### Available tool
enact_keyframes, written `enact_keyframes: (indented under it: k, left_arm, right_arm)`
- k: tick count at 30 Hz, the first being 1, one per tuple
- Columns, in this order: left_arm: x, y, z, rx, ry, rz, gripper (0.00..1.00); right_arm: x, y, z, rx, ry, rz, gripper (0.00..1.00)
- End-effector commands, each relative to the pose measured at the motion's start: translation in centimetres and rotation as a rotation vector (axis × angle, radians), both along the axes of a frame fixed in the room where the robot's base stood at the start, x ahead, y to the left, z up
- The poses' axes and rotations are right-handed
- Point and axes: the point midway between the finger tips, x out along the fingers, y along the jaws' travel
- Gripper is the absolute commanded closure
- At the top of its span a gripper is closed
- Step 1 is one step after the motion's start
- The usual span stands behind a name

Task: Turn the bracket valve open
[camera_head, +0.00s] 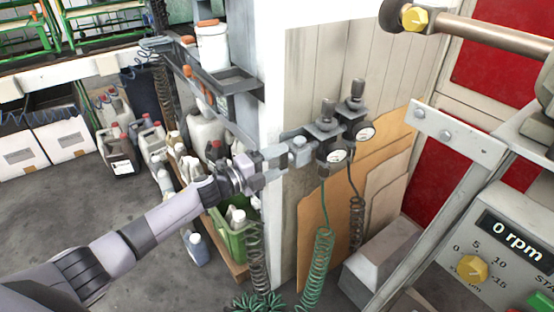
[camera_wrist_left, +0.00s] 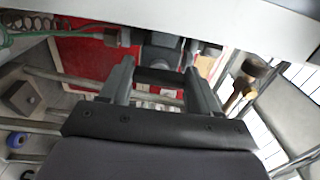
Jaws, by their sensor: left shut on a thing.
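The bracket valve (camera_head: 300,148) shows as a small light-grey metal fitting at the white wall's corner, left of two dark regulators with round gauges. My left gripper (camera_head: 276,164) reaches it from the left and is shut on its near part. The fingers hide most of the gripped part, so I cannot tell how far it is turned. In the left wrist view, the two dark fingers (camera_wrist_left: 160,72) point up the picture, with a dark part between and beyond them. My right gripper is not in view.
Two regulators (camera_head: 325,142) stand close right of the gripper, with coiled hoses (camera_head: 318,265) hanging below. A grey shelf (camera_head: 225,80) and several jugs are left of the wall.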

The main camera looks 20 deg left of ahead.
Motion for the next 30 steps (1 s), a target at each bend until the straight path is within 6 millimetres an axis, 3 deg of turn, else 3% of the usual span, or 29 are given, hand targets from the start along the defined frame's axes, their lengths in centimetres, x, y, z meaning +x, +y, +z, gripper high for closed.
enact_keyframes:
  k: [13, 14, 15, 16, 25, 30]
  left_arm:
    - [0.0, 0.0, -0.1, -0.010, 0.009, -0.001, 0.69]
    - [0.0, 0.0, -0.1, -0.010, 0.009, -0.001, 0.29]
    - [0.0, 0.0, -0.1, -0.010, 0.009, -0.001, 0.16]
    - [0.0, 0.0, -0.1, -0.010, 0.009, -0.001, 0.13]
    - [-0.1, 0.1, 0.0, -0.007, 0.007, 0.000, 0.13]
    - [-1.2, 1.0, -0.1, -0.007, 0.008, 0.001, 0.13]
  right_arm:
    - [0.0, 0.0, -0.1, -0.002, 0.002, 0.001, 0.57]
    - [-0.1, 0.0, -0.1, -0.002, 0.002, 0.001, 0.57]
    - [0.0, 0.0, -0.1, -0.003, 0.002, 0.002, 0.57]
    - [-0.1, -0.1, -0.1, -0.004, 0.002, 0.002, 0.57]
    - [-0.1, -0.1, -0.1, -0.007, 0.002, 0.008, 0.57]
    - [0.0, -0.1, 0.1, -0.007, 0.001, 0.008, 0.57]
